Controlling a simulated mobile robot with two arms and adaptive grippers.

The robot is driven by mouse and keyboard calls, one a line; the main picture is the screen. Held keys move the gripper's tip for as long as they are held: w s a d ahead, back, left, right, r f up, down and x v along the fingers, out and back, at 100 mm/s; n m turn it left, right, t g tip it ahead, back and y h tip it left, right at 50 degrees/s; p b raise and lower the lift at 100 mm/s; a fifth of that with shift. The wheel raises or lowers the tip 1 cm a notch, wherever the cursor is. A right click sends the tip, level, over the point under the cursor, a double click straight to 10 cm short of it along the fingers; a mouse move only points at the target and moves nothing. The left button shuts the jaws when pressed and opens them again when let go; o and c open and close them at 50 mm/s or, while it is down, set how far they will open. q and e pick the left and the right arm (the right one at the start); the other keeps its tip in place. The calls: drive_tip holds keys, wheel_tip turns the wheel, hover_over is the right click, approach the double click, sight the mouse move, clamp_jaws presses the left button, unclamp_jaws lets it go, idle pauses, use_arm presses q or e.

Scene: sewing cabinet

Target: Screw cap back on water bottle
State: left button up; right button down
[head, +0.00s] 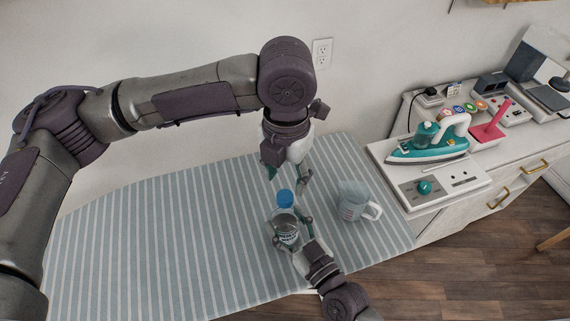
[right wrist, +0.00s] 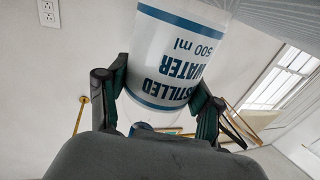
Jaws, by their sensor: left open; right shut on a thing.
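The clear water bottle (head: 287,230) stands over the striped ironing surface (head: 170,235), with its blue cap (head: 285,198) at the mouth. I cannot tell whether the cap is threaded on. My right gripper (head: 292,222) is shut around the bottle's body. In the right wrist view the bottle (right wrist: 175,55) shows its "distilled water 500 ml" label upside down between the fingers of my right gripper (right wrist: 160,95). A bit of blue below it (right wrist: 140,127) looks like the cap. My left gripper (head: 287,177) is open, pointing down just above the cap, apart from it.
A measuring jug with a handle (head: 353,203) stands on the surface right of the bottle. A teal iron (head: 428,140) rests on the white cabinet (head: 460,205) at the right, among several small items. The surface left of the bottle is clear.

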use_arm(q)
drive_tip(key=n, duration=0.4)
drive_tip(key=shift+r+n, duration=0.15)
drive_tip(key=shift+n, duration=0.25)
drive_tip(key=n, duration=0.4)
drive_tip(key=shift+r+n, duration=0.2)
drive_tip(key=shift+n, duration=0.1)
drive_tip(key=n, duration=0.4)
drive_tip(key=shift+r+n, duration=0.15)
drive_tip(key=shift+n, duration=0.25)
drive_tip(key=n, duration=0.4)
drive_tip(key=shift+r, duration=0.15)
drive_tip(key=n, duration=0.5)
drive_tip(key=shift+r, duration=0.2)
drive_tip(key=n, duration=0.4)
drive_tip(key=shift+a+r+n, duration=0.1)
drive_tip(key=shift+r+n, duration=0.05)
drive_tip(key=shift+n, duration=0.25)
drive_tip(key=n, duration=0.4)
drive_tip(key=shift+r, duration=0.15)
drive_tip(key=n, duration=0.4)
drive_tip(key=shift+r+n, duration=0.15)
drive_tip(key=shift+n, duration=0.25)
